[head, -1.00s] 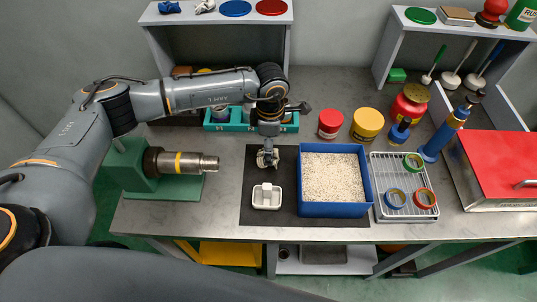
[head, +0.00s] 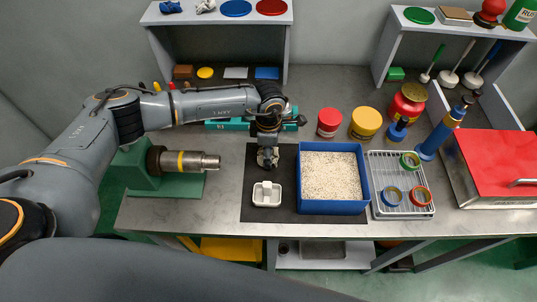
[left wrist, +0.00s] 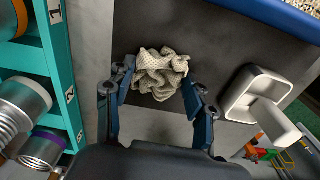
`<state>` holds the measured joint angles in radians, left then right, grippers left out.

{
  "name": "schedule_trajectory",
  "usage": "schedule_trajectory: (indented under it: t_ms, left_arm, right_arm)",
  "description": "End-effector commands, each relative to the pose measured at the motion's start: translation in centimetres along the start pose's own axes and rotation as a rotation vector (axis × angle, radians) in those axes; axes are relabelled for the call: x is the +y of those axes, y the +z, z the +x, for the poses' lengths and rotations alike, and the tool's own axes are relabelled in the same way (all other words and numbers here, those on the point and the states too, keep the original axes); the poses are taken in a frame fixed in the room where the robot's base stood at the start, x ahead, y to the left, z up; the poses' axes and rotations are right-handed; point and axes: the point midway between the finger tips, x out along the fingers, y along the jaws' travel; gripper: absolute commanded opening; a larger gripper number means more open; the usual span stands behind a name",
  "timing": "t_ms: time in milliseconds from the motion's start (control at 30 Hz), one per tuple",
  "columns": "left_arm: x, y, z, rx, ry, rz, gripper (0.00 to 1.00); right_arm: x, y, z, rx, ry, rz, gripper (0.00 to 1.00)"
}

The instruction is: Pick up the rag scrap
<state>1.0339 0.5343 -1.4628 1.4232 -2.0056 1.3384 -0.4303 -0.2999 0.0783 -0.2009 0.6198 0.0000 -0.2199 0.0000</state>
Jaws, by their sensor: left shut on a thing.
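The rag scrap (left wrist: 160,73) is a crumpled, cream, dotted cloth on the dark mat (left wrist: 210,50). My left gripper (left wrist: 157,78) is shut on it, with the blue-grey fingers pressing its left and right sides in the left wrist view. In the head view the left gripper (head: 268,160) points down over the mat, behind the small white dish, and mostly hides the rag. I cannot tell whether the rag touches the mat. My right gripper is not in view.
A green pipe vise (head: 150,186) is at left. A teal rack (left wrist: 66,60) stands close beside the gripper.

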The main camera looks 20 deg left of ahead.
Motion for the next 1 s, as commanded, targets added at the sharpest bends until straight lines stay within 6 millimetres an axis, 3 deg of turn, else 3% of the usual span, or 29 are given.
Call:
schedule_trajectory:
  t_ms: [267, 700, 1000]
  left_arm:
    - [0.1, 0.1, -1.0, -0.003, 0.003, 0.001, 0.45]
    - [0.1, 0.0, -8.8, 0.0, 0.003, -0.001, 0.45]
    - [0.0, 0.0, -10.0, 0.002, 0.0, 0.0, 0.45]
  right_arm:
    - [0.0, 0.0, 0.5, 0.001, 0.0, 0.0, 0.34]
    - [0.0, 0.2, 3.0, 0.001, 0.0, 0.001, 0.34]
    - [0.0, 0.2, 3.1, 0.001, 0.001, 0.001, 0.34]
